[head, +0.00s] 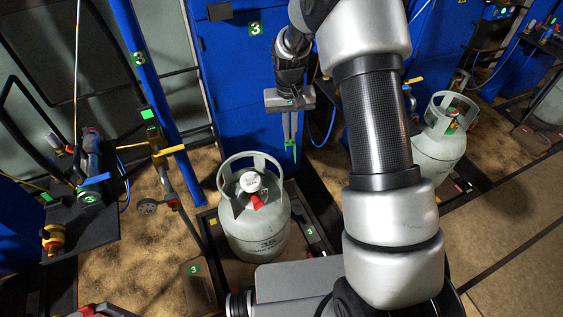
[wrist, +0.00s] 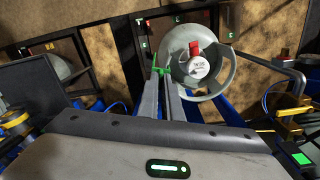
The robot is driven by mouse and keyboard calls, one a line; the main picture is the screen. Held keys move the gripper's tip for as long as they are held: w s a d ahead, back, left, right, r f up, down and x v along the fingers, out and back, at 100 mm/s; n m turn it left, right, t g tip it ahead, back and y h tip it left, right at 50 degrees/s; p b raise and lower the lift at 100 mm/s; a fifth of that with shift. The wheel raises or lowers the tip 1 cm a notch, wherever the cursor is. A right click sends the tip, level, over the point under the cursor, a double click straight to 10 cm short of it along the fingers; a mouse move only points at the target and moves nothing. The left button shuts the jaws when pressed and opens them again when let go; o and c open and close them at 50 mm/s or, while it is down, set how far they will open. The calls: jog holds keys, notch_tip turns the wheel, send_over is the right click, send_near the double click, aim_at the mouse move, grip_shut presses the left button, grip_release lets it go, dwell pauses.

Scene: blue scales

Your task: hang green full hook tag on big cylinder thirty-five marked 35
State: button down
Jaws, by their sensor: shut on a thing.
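The big cylinder marked 35 (head: 267,232) is pale grey-green and stands upright, with a handled collar, a white round cap and a red part on top. It also shows in the wrist view (wrist: 226,78), right of my fingers. My gripper (head: 290,138) points down above and a little right of the cylinder's collar in the head view. It is shut on the green hook tag (head: 291,150), a thin piece at the fingertips. The tag also shows in the wrist view (wrist: 161,70), close beside the collar in the picture; whether they touch cannot be told.
A second pale cylinder (head: 437,152) stands at the right, behind my arm. A blue post (head: 151,80) and a blue cabinet (head: 232,82) stand behind the work area. A dark shelf (head: 84,228) with tools is at the left. Sandy floor lies between.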

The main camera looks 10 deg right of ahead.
jog(key=w+a+f+b, duration=0.2)
jog(key=w+f+b, duration=0.1)
jog(key=f, duration=0.7)
jog(key=shift+f+b, duration=0.4)
jog(key=shift+b, duration=0.05)
jog(key=shift+w, duration=0.1)
jog(key=shift+f+b, duration=1.5)
jog(key=shift+f, duration=0.8)
jog(key=shift+f, duration=0.2)
jog(key=shift+f+b, duration=0.7)
jog(key=shift+f, duration=0.15)
jog(key=shift+f, duration=0.1)
